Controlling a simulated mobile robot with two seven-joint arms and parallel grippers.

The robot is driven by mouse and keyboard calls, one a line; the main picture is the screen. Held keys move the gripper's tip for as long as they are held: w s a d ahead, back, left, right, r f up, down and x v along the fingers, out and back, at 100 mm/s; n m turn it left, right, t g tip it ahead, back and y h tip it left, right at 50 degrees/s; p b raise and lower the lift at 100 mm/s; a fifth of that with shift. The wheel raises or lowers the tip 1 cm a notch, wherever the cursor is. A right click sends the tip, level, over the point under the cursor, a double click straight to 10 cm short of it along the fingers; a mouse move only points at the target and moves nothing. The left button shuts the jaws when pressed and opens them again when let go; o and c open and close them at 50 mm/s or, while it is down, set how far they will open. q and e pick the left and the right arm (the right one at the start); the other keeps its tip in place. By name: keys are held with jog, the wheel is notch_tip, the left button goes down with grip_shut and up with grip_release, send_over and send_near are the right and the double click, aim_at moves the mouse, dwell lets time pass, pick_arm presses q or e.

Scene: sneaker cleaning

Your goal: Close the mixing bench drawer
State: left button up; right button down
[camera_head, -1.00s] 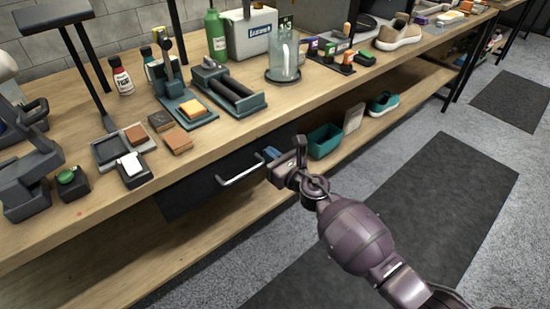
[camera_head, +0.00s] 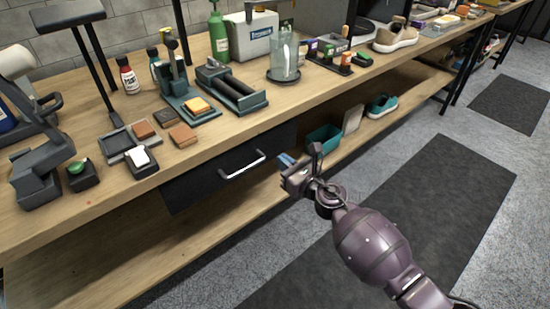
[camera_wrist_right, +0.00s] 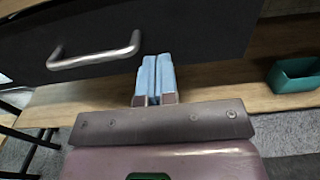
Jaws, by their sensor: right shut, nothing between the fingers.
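The mixing bench drawer (camera_head: 205,184) is a dark front under the wooden bench top, with a silver bar handle (camera_head: 242,166). In the head view its front looks about level with the bench edge; whether it is fully in, I cannot tell. In the right wrist view the drawer front (camera_wrist_right: 200,30) and handle (camera_wrist_right: 95,57) fill the upper left. My right gripper (camera_head: 284,158) is shut and empty, just right of the handle and apart from it. Its blue fingertips (camera_wrist_right: 155,75) lie together in the wrist view, near the drawer's lower edge. My left gripper is not in view.
A teal bin (camera_head: 323,139) and a teal shoe (camera_head: 381,105) sit on the lower shelf (camera_head: 150,270). The bench top (camera_head: 215,135) holds brushes, bottles, a glass jar (camera_head: 285,60) and a tan sneaker (camera_head: 392,36). The floor mat (camera_head: 450,190) in front is clear.

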jog(key=s+d+m+t+h+p, duration=0.1)
jog(key=s+d+m+h+p, duration=0.25)
jog(key=s+d+m, duration=0.65)
jog(key=s+d+m+h+p, duration=0.35)
jog(key=s+d+m, duration=0.25)
jog(key=s+m, duration=0.8)
pick_arm(q)
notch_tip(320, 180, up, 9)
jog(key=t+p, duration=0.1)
jog(key=p, duration=0.3)
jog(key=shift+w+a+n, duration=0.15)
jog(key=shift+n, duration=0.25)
pick_arm(e)
jog(key=s+d+m+g+h, duration=0.1)
jog(key=s+d+m+g, duration=0.1)
jog(key=s+m, duration=0.7)
jog(key=s+d+f+m+g+h, duration=0.1)
jog(key=s+d+m+g+h, duration=0.1)
jog(key=s+m, duration=0.7)
jog(key=s+d, duration=0.1)
jog(key=s, duration=0.1)
jog(key=shift+s+d+g+h, duration=0.2)
jog(key=shift+s+g+h, duration=0.1)
jog(key=shift+s, duration=0.1)
